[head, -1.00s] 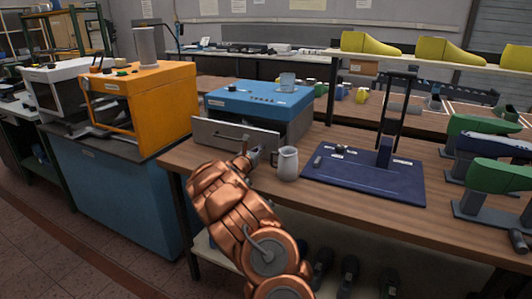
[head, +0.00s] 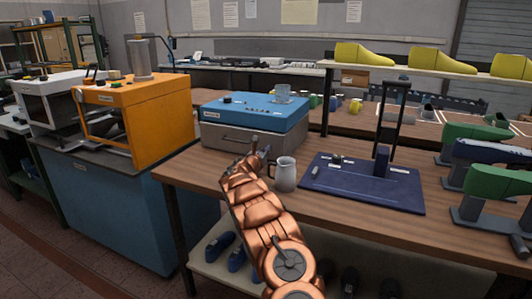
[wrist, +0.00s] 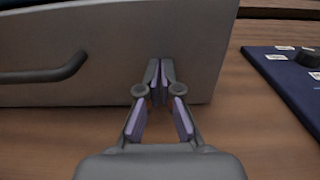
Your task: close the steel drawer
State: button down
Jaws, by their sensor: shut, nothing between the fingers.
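The steel drawer (head: 232,141) is the grey front under the blue top of a box (head: 250,108) on the wooden table. In the head view its front sits close up under the blue top, with no clear gap visible. The wrist view shows its grey front (wrist: 115,45) and dark bar handle (wrist: 45,75) at the left. My gripper (head: 261,146) is at the right part of the front. In the wrist view its fingers (wrist: 160,68) are shut and empty, with the tips at or touching the front, right of the handle.
A metal jug (head: 285,174) stands just right of my gripper. A dark blue mat (head: 375,195) with a black stand (head: 390,120) lies further right. Green and navy shoe lasts (head: 490,150) stand at the right edge. An orange machine (head: 150,115) stands left of the table.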

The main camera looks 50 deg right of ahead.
jog(key=shift+s+d+r, duration=0.15)
jog(key=shift+s+r, duration=0.05)
jog(key=shift+r, duration=0.05)
jog(key=shift+s+a+f+b, duration=0.1)
jog(key=shift+a+f+b, duration=0.25)
jog(key=shift+b, duration=0.25)
jog(key=shift+a+b, duration=0.25)
jog(key=shift+b, duration=0.05)
jog(key=shift+b+v, duration=0.6)
jog(key=shift+v, duration=0.2)
jog(key=shift+a+b, duration=0.55)
jog(key=shift+a, duration=0.15)
jog(key=shift+b+v, duration=0.5)
jog(key=shift+v, duration=4.55)
jog(key=shift+r, duration=0.15)
